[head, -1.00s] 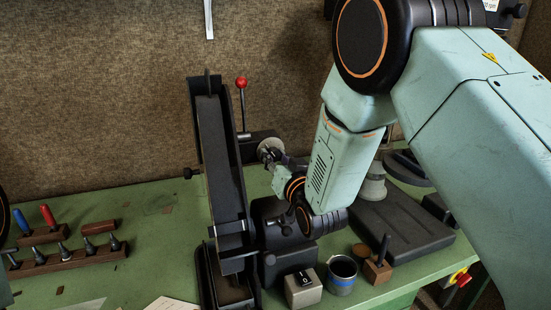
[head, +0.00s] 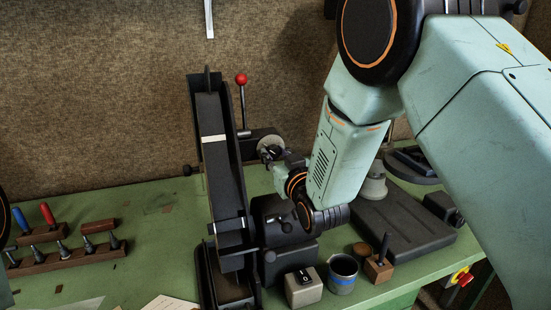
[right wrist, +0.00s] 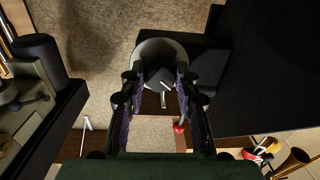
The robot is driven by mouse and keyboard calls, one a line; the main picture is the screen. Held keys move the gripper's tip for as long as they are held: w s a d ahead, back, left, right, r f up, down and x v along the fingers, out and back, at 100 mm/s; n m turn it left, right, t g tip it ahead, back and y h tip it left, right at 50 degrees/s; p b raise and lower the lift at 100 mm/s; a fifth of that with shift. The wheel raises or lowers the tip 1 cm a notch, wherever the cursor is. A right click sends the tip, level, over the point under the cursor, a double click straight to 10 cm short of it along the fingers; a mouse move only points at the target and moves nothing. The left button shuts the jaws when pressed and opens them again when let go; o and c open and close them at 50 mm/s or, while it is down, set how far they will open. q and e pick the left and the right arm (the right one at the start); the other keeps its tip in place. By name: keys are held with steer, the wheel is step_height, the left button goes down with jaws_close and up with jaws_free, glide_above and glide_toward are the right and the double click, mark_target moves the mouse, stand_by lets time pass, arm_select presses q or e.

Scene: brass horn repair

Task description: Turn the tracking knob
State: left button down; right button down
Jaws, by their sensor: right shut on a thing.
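The tracking knob (head: 269,145) is a pale grey round knob on the right side of the upright black belt sander (head: 196,105). My right gripper (head: 277,155) reaches it from the right and is partly hidden by its own wrist. In the right wrist view the knob (right wrist: 150,47) sits between the two dark fingers of the right gripper (right wrist: 160,82), which is shut on it. The dark sanding belt (head: 220,180) shows pale bands across it. My left gripper is not in view.
A grey switch box (head: 303,290), a dark cup (head: 342,277) and a small wooden block (head: 378,268) stand in front. Wooden tool racks (head: 70,260) lie left. The green bench (head: 150,240) is fairly clear between.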

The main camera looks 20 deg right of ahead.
steer(key=shift+r+n+b, duration=0.1)
steer(key=shift+n+b, duration=0.3)
steer(key=shift+n, duration=1.1)
steer(key=c, duration=1.4)
jaws_free()
steer(key=o, duration=0.4)
steer(key=shift+s+r, duration=0.15)
steer(key=shift+s, duration=0.25)
steer(key=shift+w+f, duration=0.2)
steer(key=shift+w, duration=0.1)
steer(key=s, duration=1.2)
steer(key=shift+s+d+r, duration=0.2)
steer(key=shift+d+r, duration=0.05)
steer(key=shift+d, duration=0.1)
